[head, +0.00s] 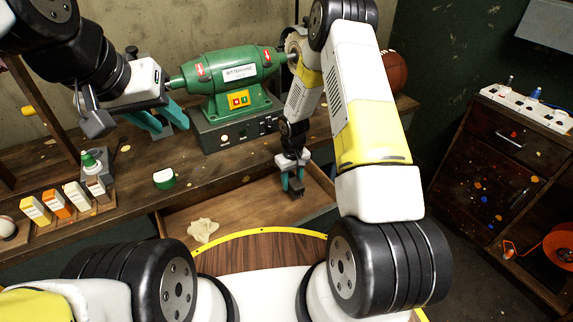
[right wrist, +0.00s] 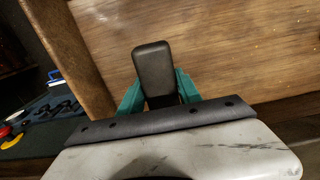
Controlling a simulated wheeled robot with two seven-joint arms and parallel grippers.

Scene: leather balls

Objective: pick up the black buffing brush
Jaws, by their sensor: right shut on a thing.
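The black buffing brush (right wrist: 153,70) shows in the right wrist view as a dark rounded block between the teal fingers of my right gripper (right wrist: 158,92). In the head view my right gripper (head: 292,182) points down over the open wooden drawer (head: 240,207), and only a small dark part of the brush (head: 296,192) shows at its fingertips. The right gripper is shut on the brush. The brush's underside is hidden. My left gripper (head: 163,120) is open and empty above the bench, left of the green machine.
A green buffing machine (head: 235,80) stands on the workbench. A crumpled pale cloth (head: 203,230) lies in the drawer's left part. A green-and-white container (head: 164,178) and several small boxes (head: 56,204) stand on the bench at left. A cabinet (head: 500,165) stands at right.

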